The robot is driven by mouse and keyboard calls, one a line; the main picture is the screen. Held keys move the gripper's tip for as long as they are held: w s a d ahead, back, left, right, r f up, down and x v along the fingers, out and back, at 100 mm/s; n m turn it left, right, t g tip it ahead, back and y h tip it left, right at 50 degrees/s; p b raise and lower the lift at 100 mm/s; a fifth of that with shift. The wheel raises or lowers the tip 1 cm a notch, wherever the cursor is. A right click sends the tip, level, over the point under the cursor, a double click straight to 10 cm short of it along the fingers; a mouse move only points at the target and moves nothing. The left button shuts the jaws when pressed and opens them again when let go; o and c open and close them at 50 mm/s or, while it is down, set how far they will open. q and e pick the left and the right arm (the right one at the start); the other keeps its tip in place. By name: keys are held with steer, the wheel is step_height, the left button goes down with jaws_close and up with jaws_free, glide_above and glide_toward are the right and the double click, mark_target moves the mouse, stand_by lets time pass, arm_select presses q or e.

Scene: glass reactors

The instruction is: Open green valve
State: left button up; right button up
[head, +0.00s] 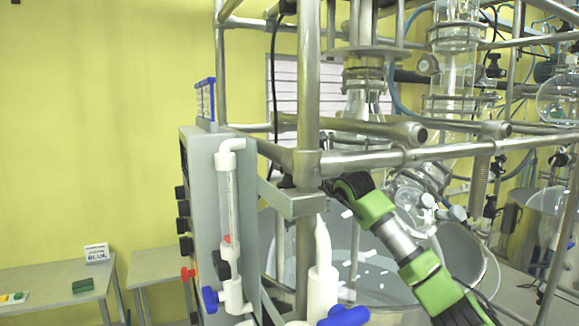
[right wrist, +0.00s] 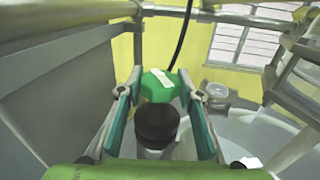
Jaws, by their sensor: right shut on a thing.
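The green valve (right wrist: 158,88) shows in the right wrist view as a green knob with a white mark on top, above a black round body (right wrist: 157,124). My right gripper (right wrist: 160,78) has its two fingers on either side of the green knob and is shut on it. In the head view, my right gripper (head: 342,186) reaches in behind the steel frame, and the green valve is hidden there. My left gripper is in neither view.
Steel frame bars (head: 400,155) cross close above my right gripper. A grey control box (head: 203,215) with a flow tube and a blue valve (head: 210,299) stands to the left. Another blue handle (head: 343,316) is at the bottom. A large vessel (head: 370,270) lies below my arm.

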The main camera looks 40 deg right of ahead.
steer(key=shift+y, duration=0.3)
steer(key=shift+f+n+y+p, duration=0.2)
steer(key=shift+n+y+p, duration=0.15)
steer(key=shift+n+y, duration=0.4)
steer(key=shift+d+n+y, duration=0.1)
steer(key=shift+n+y, duration=0.75)
steer(key=shift+y, duration=0.7)
steer(key=shift+n+y, duration=0.6)
steer(key=shift+y, duration=0.2)
steer(key=shift+y, duration=0.3)
steer(key=o, duration=1.1)
steer(key=shift+r, duration=0.1)
